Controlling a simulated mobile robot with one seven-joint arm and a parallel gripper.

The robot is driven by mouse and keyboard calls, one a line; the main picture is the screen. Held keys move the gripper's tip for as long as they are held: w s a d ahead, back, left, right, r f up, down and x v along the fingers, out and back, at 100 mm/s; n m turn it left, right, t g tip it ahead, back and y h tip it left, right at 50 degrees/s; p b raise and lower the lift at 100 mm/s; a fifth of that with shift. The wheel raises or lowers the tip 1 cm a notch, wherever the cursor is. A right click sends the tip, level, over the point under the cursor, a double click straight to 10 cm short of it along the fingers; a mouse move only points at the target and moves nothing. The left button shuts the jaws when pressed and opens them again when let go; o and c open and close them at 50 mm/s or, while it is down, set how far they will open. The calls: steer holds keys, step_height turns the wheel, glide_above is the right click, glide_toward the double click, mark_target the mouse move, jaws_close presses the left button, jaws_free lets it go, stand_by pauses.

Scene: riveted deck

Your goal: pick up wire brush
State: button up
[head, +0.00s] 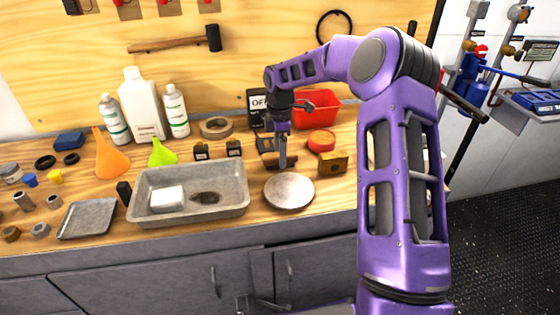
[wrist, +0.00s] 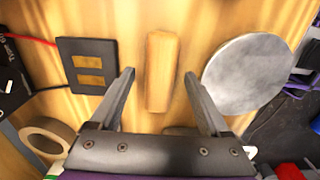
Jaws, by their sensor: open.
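A narrow wooden block, which looks like the back of the wire brush (wrist: 161,70), lies on the wooden bench top in the wrist view. Its bristles do not show. My gripper (wrist: 159,77) is open, with one finger on each side of the block and a gap on both sides. In the head view my gripper (head: 282,163) points down at the bench behind the round metal disc, and the brush (head: 268,160) is mostly hidden by it there.
The round metal disc (wrist: 248,72) lies close to the right finger. A dark plate with two brass pieces (wrist: 88,66) lies left of the left finger. A tape roll (wrist: 45,139) is at lower left. A grey tray (head: 240,207), red tin (head: 321,141) and brass block (head: 333,164) stand nearby.

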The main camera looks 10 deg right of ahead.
steer(key=shift+f, duration=0.55)
jaws_close()
steer(key=shift+r, duration=0.1)
step_height(320, 180, up, 10)
steer(key=shift+p, duration=0.7)
